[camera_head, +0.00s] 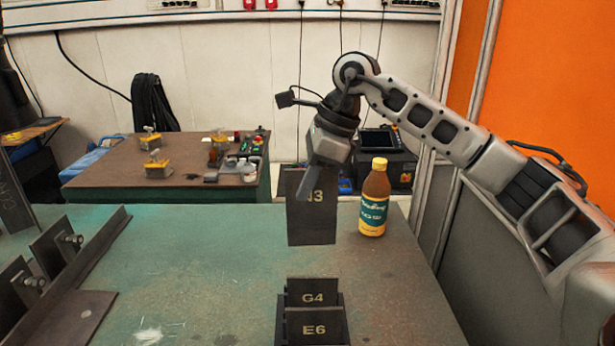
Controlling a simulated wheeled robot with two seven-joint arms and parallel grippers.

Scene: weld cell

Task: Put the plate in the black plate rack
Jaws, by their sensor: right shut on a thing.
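A dark plate marked N3 (312,222) hangs upright at the middle of the table, its face towards me. My right gripper (316,182) reaches down from above and is shut on its upper part, covering some of the marking. I cannot tell whether the plate's lower edge touches the table. The black plate rack (280,322) stands nearer to me, below the held plate in the picture. It holds two upright plates, one marked G4 (313,298) and one marked E6 (314,329). My left gripper is not in view.
A bottle with a yellow cap (373,200) stands close to the right of the held plate. A steel angle fixture (95,250) with upright plates lies at the left. The green tabletop (200,260) between is clear. A second table (120,180) with clamps stands behind.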

